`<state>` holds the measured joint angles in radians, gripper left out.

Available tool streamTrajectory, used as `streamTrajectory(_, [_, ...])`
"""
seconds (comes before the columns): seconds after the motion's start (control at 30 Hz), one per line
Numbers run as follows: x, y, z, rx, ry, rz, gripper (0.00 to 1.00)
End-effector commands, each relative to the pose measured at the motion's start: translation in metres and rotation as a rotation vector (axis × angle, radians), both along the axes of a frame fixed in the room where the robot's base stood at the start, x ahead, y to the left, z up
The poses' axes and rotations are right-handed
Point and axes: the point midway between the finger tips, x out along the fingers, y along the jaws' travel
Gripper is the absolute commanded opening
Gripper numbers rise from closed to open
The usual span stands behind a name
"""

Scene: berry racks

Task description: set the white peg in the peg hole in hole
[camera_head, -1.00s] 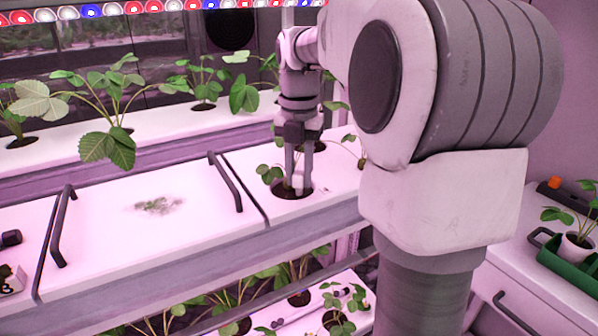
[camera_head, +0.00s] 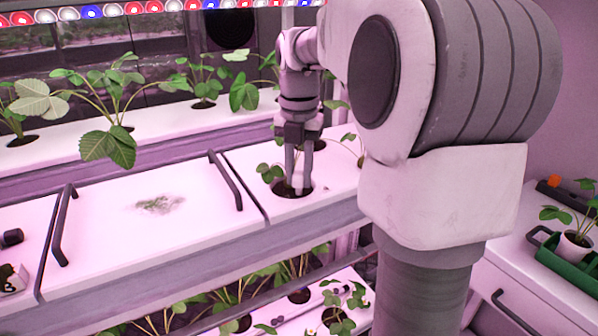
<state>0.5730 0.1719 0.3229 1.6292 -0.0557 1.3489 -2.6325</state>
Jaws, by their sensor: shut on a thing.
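My gripper (camera_head: 298,186) points straight down over a round dark hole (camera_head: 281,193) in the white tray top at the middle right. Its fingers are shut on the white peg (camera_head: 298,181), a small pale piece seen between and beside the fingertips. The peg's lower end is at the hole; I cannot tell how deep it sits.
A white lid (camera_head: 110,215) with two dark handles lies left of the hole. Strawberry plants (camera_head: 115,100) stand in the back row. A lower shelf (camera_head: 290,312) holds more plants. A green tray (camera_head: 570,262) with a potted plant stands at the right. My arm hides the middle right.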

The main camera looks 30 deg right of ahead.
Motion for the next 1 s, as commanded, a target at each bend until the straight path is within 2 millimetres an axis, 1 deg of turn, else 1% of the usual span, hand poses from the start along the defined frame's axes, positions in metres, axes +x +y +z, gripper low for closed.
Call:
streamTrajectory(0.57, [0.0, 0.0, -0.016, 0.0, 0.001, 0.0, 0.0])
streamTrajectory(0.6, [0.0, 0.0, -0.014, 0.001, 0.001, 0.0, 0.35])
streamTrajectory(0.67, [0.0, 0.0, -0.014, 0.0, 0.001, 0.0, 0.46])
streamTrajectory(0.7, [0.0, 0.0, -0.014, 0.0, 0.001, 0.0, 0.53])
streamTrajectory(0.77, [0.0, 0.0, -0.014, 0.0, 0.001, 0.0, 0.63])
streamTrajectory(0.93, [0.0, 0.0, -0.014, 0.0, 0.001, 0.0, 0.63])
streamTrajectory(1.0, [0.0, 0.0, -0.014, 0.0, 0.001, 0.0, 0.76])
